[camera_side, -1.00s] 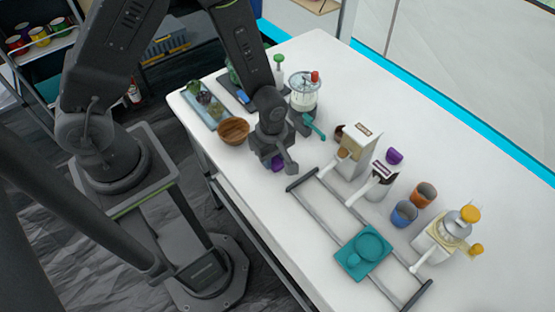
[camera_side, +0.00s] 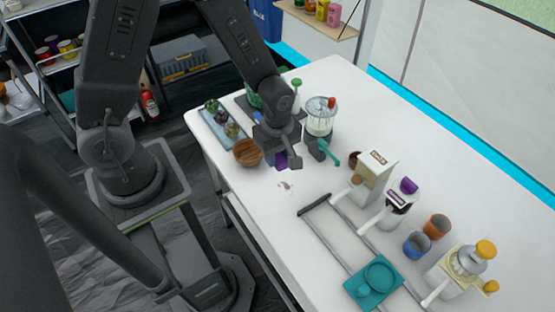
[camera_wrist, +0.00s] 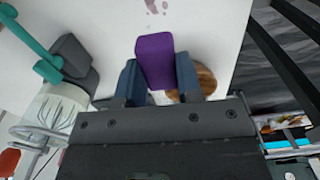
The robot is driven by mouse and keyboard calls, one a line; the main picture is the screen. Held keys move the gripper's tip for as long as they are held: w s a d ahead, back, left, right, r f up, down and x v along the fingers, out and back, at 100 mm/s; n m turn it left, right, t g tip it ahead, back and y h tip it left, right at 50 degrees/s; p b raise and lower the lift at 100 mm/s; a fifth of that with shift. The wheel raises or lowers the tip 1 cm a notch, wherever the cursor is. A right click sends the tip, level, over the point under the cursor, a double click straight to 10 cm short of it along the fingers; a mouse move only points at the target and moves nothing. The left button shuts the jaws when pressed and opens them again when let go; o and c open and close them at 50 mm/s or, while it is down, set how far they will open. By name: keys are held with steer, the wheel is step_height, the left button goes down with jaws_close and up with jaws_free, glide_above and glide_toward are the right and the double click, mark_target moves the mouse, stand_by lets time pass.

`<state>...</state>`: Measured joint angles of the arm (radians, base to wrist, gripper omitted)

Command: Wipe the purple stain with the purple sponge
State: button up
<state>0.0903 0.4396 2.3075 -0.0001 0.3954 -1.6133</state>
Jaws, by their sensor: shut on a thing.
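The purple sponge (camera_side: 281,161) is held between the jaws of my gripper (camera_side: 284,152). In the wrist view the sponge (camera_wrist: 154,58) stands out past the two dark blue fingers of my gripper (camera_wrist: 158,76), one on each side. The purple stain (camera_side: 286,187) is a faint patch of small marks on the white table, just in front of the sponge. In the wrist view the stain (camera_wrist: 155,5) shows at the top edge, partly cut off, apart from the sponge. I cannot tell whether the sponge touches the table.
A wooden bowl (camera_side: 247,152) stands close left of my gripper. A blender-like jar (camera_side: 320,118) with a teal handle is close right. A grey rail frame (camera_side: 315,205) and dispensers (camera_side: 370,180) lie further right. The table around the stain is clear.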

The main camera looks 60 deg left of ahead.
steer(key=shift+r, duration=1)
steer(key=shift+f, duration=0.25)
